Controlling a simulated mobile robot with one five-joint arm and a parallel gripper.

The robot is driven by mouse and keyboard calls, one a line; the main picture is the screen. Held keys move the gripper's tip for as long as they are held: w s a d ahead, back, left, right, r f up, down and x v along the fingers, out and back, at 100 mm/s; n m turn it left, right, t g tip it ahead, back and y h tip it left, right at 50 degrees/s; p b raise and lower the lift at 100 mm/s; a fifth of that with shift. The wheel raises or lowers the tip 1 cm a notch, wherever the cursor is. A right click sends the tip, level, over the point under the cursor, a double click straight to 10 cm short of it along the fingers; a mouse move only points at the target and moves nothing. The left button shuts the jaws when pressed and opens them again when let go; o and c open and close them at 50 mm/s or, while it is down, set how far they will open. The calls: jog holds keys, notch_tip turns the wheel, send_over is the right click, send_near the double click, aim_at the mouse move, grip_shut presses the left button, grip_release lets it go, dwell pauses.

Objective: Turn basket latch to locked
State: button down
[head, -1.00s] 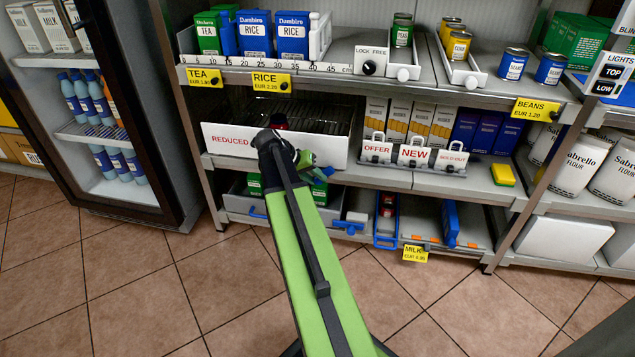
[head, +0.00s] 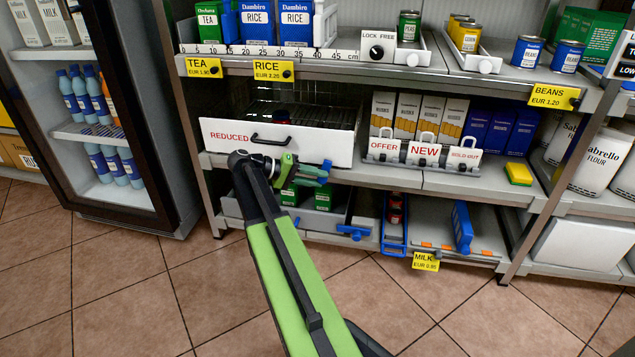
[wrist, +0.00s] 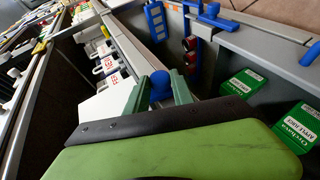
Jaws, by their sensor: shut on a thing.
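My gripper (head: 322,172) is beside the lower edge of the white REDUCED basket front (head: 335,140), pointing right in the head view. In the wrist view its two green fingers (wrist: 160,95) are closed around a round blue knob (wrist: 161,82). How the knob joins its basket is hidden by the fingers. Below is a grey basket (head: 305,222) holding green boxes (head: 322,196); a blue lever (head: 354,232) shows at its front right. That lever also shows in the wrist view (wrist: 208,14). My forearm covers the left part of the grey basket's front.
Sign holders reading OFFER, NEW and SOLD OUT (head: 425,155) stand right of the REDUCED basket. A black handle (head: 270,138) is on its front. A blue-edged tray with red cans (head: 394,225) is at the lower right. The floor (head: 150,290) in front is clear.

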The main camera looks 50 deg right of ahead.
jog(key=shift+w+a, duration=0.1)
jog(key=shift+w, duration=0.1)
jog(key=c, duration=1.2)
grip_release()
jog(key=shift+f, duration=0.1)
jog(key=shift+o, duration=0.6)
jog(key=shift+s, duration=0.1)
jog(key=p+v, duration=0.6)
jog(key=v, duration=1.1)
jog(key=shift+a, duration=0.15)
